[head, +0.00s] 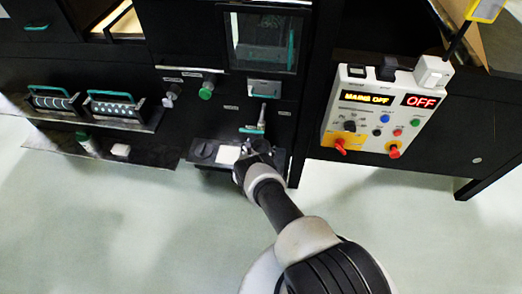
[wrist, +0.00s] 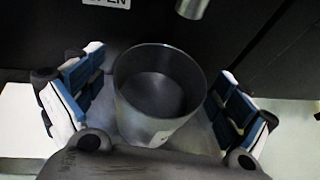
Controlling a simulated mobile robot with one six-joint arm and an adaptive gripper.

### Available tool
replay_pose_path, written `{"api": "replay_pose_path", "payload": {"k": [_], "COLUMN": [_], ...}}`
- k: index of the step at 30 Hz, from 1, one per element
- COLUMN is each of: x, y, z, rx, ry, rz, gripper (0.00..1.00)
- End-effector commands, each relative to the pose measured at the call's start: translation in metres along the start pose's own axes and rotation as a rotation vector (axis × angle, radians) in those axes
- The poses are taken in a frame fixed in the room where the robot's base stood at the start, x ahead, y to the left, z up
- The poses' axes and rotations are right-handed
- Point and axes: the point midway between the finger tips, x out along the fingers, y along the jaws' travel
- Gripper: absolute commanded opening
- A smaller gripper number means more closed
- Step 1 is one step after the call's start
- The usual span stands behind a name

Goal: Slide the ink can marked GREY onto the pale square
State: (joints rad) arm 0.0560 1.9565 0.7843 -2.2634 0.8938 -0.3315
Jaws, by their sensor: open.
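An open-topped grey metal can (wrist: 160,95) stands upright between the fingers of my gripper in the wrist view. A small pale label shows low on its near side, but I cannot read its marking. My gripper (wrist: 155,100) is open, with a blue-padded finger on each side of the can and a visible gap at both sides. In the head view my gripper (head: 250,164) is at the low dark shelf (head: 200,152), just right of the pale square (head: 228,154). The can is not clearly visible there, with my gripper in front.
A metal cylinder end (wrist: 193,7) hangs above and beyond the can. A green-handled tap (head: 256,129) is above the shelf. A control box (head: 375,112) reading OFF is at right. Two green-handled roller units (head: 112,104) sit left. Pale floor is open in front.

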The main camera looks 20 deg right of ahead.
Motion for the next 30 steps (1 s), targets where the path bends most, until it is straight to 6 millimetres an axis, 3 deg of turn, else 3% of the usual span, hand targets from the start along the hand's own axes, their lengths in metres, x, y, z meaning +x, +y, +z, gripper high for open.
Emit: {"api": "replay_pose_path", "payload": {"k": [12,30], "x": [0.0055,0.0053], "y": [-0.0003,-0.0003], "z": [0.0009,0.0006], "rx": [0.001,0.001], "ry": [0.000,0.000], "rz": [0.000,0.000], "gripper": [0.93,0.53]}}
